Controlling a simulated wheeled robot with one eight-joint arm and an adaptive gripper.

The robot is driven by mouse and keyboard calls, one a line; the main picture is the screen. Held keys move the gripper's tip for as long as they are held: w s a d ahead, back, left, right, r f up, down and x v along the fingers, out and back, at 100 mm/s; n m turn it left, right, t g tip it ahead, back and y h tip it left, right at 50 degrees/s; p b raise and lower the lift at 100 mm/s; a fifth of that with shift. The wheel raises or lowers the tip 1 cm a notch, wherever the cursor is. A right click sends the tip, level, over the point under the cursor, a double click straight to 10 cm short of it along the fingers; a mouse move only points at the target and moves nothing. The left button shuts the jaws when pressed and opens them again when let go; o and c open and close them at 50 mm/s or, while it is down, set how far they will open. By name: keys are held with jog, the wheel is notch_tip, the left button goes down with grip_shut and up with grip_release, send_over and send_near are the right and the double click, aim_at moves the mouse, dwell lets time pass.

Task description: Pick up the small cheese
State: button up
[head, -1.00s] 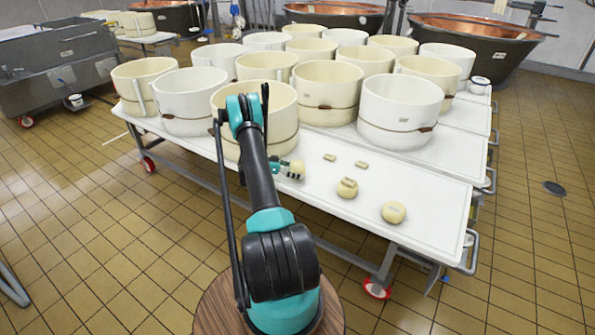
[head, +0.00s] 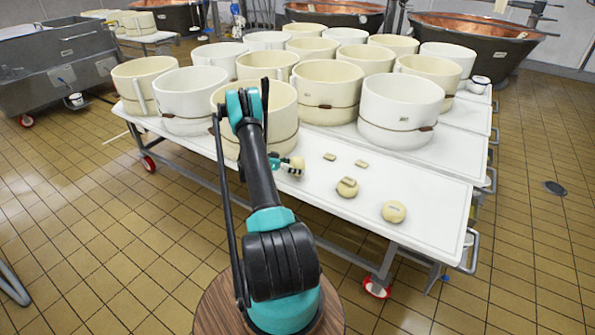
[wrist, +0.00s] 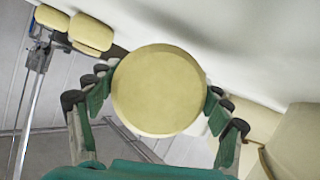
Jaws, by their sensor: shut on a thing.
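A small round pale-yellow cheese (wrist: 158,90) sits between the fingers of my gripper (wrist: 160,103) in the wrist view. The green finger pads press on its left and right sides. In the head view my gripper (head: 286,164) is partly hidden behind my arm, and the held cheese (head: 298,163) shows at its right, over the left part of the bare white table top. Two other round cheeses are on the table: one plain (head: 394,211) at the right, and one (head: 347,187) with a small piece on top.
The white table (head: 430,200) carries several large cream and white tubs (head: 400,112) behind the cheeses. Two small flat pieces (head: 330,156) lie near the tubs. The table's right front is bare. Copper vats (head: 470,40) stand at the back.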

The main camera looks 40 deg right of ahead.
notch_tip(320, 180, up, 18)
jog(key=shift+r, duration=0.2)
jog(key=shift+f, duration=0.1)
